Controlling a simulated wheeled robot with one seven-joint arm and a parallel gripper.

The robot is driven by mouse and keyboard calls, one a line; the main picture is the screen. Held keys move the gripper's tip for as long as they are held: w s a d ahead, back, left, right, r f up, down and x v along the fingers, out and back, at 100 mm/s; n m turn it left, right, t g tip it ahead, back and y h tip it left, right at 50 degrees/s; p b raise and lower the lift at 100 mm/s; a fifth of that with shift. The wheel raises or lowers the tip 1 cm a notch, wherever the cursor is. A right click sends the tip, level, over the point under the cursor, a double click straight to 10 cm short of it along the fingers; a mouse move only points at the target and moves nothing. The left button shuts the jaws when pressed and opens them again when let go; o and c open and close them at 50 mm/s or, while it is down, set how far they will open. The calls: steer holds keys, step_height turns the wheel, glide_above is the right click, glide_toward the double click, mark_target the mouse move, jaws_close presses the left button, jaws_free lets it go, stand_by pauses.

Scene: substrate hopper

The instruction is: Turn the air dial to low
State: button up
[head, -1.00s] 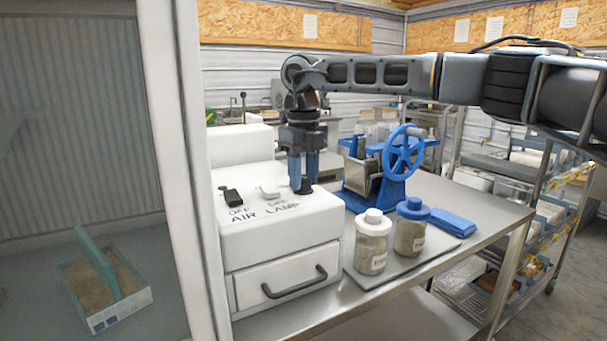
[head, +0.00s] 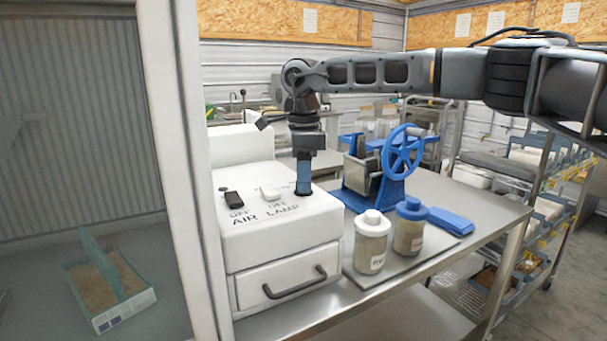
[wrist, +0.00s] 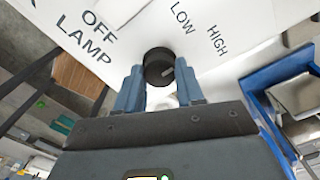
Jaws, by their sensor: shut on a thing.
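The air dial (wrist: 158,67) is a round black knob on top of a white box (head: 290,225). In the wrist view it sits between the two blue-grey fingertips of my gripper (wrist: 160,85), which is shut on it. A pale mark shows on the right part of the dial. The printed words LOW (wrist: 182,17) and HIGH (wrist: 216,41) lie beyond it. I cannot tell exactly which word the mark points to. In the head view my gripper (head: 304,190) points down at the box top, and its fingers hide the dial.
A black switch (head: 234,200) marked OFF and AIR and a white switch (head: 270,192) marked OFF and LAMP are left of the dial. A blue hand-wheel device (head: 385,170) and two jars (head: 371,242) (head: 409,228) stand to the right. A white post (head: 180,170) is at left.

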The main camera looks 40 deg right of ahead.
steer(key=n+p, duration=0.1)
steer(key=n, duration=0.5)
steer(key=shift+r+n, duration=0.1)
steer(key=shift+n, duration=0.2)
steer(key=n, duration=0.5)
steer(key=shift+p, duration=0.35)
steer(key=shift+n, duration=0.4)
steer(key=o, duration=1)
steer(key=shift+o, duration=0.2)
steer(key=shift+r+b, duration=0.45)
steer(key=shift+r, duration=3.35)
